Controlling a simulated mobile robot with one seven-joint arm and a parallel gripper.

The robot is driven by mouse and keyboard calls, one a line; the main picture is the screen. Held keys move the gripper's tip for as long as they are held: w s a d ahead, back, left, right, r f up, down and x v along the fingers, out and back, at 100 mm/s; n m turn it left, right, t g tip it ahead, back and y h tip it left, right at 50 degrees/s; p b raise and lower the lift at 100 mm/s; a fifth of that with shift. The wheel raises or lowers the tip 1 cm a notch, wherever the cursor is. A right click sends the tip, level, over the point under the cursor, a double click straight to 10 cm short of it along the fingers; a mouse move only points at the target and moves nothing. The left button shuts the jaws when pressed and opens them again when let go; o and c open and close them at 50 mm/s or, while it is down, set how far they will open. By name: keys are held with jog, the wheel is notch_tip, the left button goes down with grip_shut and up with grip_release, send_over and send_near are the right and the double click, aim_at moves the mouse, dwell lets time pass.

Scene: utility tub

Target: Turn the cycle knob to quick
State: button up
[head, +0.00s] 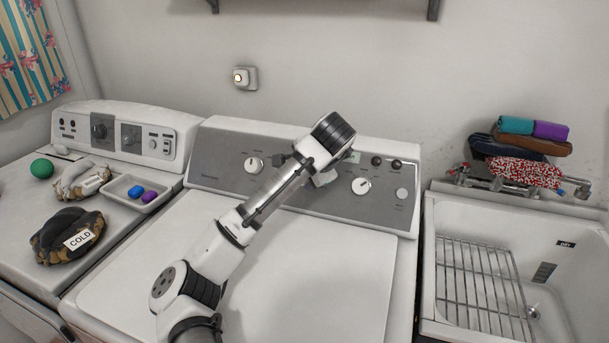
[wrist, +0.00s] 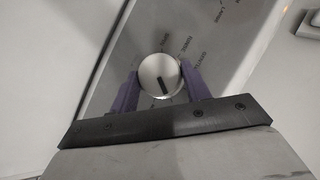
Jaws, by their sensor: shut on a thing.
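The cycle knob (wrist: 160,76) is a round pale metal dial with a dark pointer mark, which slants toward the lower right in the wrist view. In the head view my arm comes up from below and crosses the panel. The wrist hides the middle of the panel.
A right-hand knob (head: 361,186) sits on the same panel (head: 215,160). A wall switch (head: 244,77) is above. At left are a green ball (head: 42,168), gloves (head: 68,236) and a tray (head: 136,190). A sink (head: 565,235) with a wire rack stands at right.

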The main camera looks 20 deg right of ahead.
dwell(0.4)
jog(key=o, duration=1)
jog(key=shift+s, duration=0.1)
jog(key=b+v, duration=0.1)
jog(key=v, duration=1.2)
jog(key=shift+s, duration=0.4)
jog(key=shift+d+r, duration=0.1)
